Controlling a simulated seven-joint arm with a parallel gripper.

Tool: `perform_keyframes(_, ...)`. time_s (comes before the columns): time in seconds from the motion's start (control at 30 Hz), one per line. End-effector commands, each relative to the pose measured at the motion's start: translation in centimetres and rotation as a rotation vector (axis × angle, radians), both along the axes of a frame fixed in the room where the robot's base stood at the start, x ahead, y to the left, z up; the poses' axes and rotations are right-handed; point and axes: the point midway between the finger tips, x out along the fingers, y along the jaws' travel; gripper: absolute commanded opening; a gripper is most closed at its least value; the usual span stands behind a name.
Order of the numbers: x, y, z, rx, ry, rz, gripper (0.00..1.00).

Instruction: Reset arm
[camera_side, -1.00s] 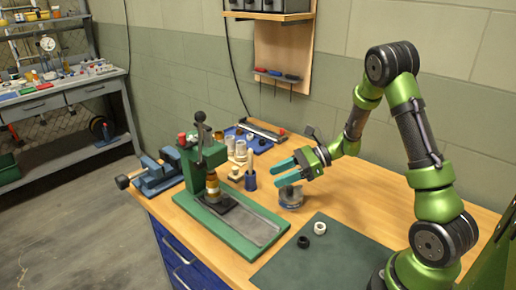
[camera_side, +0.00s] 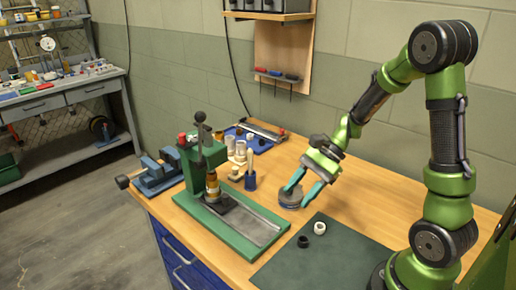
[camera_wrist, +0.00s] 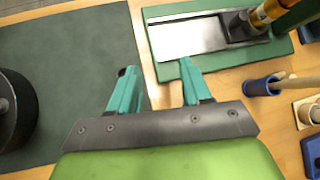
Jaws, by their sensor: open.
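My green arm's gripper (camera_side: 299,194) has two teal fingers spread apart, pointing down and to the left over the bench. Nothing is held between them. In the wrist view the gripper (camera_wrist: 157,67) is also open and empty, with bare bench and mat edge beyond the tips.
A green press (camera_side: 200,165) with a long base stands left of the gripper. A dark mat (camera_side: 330,265) lies in front, with a white ring (camera_side: 320,228) and a black ring (camera_side: 303,241) near its corner. A blue holder (camera_side: 250,182) and blue vise (camera_side: 155,174) stand farther left.

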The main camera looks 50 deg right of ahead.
Motion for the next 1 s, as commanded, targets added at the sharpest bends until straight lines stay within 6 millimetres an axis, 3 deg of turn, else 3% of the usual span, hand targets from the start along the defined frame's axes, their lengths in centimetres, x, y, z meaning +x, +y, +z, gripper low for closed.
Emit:
perform_keyframes(0.2, -3.3, 2.4, 4.3, -0.379, -0.243, 0.401, 0.48)
perform_keyframes(0.5, -6.0, 4.3, 10.7, -0.857, -0.642, 0.781, 0.48)
perform_keyframes(0.73, -7.4, 6.1, 13.9, -0.977, -0.816, 0.850, 0.48)
perform_keyframes(1.0, -7.5, 6.5, 14.5, -0.980, -0.842, 0.853, 0.48)
